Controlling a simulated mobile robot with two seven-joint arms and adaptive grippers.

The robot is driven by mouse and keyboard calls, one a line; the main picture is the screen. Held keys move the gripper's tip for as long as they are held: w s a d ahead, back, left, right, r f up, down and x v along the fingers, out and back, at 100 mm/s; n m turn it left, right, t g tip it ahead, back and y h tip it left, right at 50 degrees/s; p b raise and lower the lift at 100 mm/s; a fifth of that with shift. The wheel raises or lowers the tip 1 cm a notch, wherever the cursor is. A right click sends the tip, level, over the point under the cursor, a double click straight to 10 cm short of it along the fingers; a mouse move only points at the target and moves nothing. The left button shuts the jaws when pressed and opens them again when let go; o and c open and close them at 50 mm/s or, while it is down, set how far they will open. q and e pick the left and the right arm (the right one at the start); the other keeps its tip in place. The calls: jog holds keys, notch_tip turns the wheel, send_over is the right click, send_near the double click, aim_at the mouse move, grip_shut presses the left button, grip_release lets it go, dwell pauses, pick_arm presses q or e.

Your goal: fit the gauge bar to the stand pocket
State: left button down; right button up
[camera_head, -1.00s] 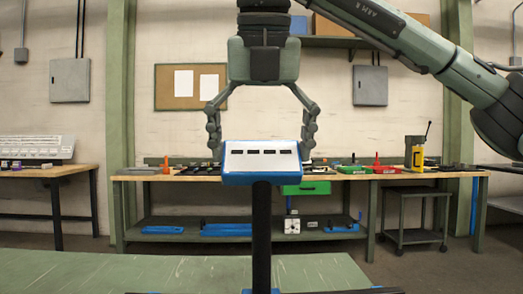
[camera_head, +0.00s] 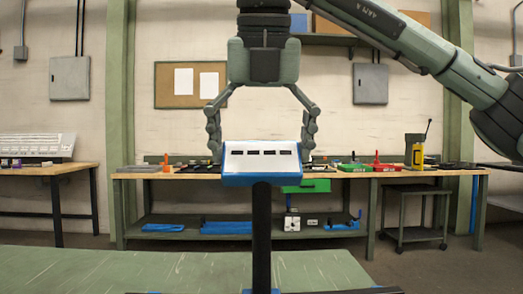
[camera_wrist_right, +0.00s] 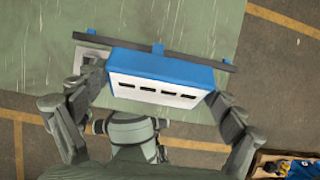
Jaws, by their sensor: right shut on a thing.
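My right gripper (camera_head: 262,150) points down, with its fingers on either side of a blue block with a white slotted face. I take this to be the gauge bar (camera_head: 262,179), held by that block. Below the block a dark post runs down to a dark crossbar, cut by the lower picture edge. In the right wrist view the block (camera_wrist_right: 160,85) lies between the fingers, and the crossbar with small blue tabs shows behind it. A grey piece with an opening (camera_wrist_right: 82,55) shows beside the left finger, partly hidden; I cannot tell whether it is the stand pocket. My left gripper is out of view.
A green tabletop (camera_head: 90,270) lies below the held thing, mostly clear. Behind stands a workbench (camera_head: 385,177) with trays and tools on top and blue parts on its lower shelf. A cart (camera_head: 415,205) stands at the right, and another bench (camera_head: 50,171) at the left.

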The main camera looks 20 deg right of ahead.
aim_at(262, 187)
jog(key=shift+f+b, duration=2)
jog(key=shift+f, duration=0.45)
jog(key=o, duration=1.5)
jog(key=shift+o, duration=0.2)
jog(key=shift+f, duration=0.15)
jog(key=v, duration=1.2)
